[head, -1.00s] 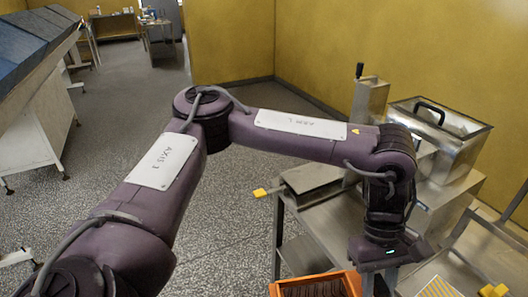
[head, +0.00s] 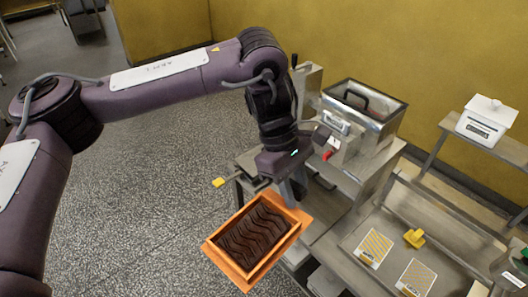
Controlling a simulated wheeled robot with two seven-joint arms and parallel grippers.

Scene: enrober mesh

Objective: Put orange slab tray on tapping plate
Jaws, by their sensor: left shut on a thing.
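The orange slab tray (head: 222,256) holds dark brown, wavy-topped slabs. It is in the lower middle of the head view, tilted in the picture. My left gripper (head: 298,190) is shut on the tray's upper right rim, and its fingertips are partly hidden. The tray appears to be held up in front of the metal bench's left end. I cannot tell whether this is the tapping plate. My right gripper is not in view.
A steel box with a black-handled lid (head: 374,110) stands behind the gripper. A white lidded container (head: 486,121) is on a rear shelf. Open speckled floor lies to the left.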

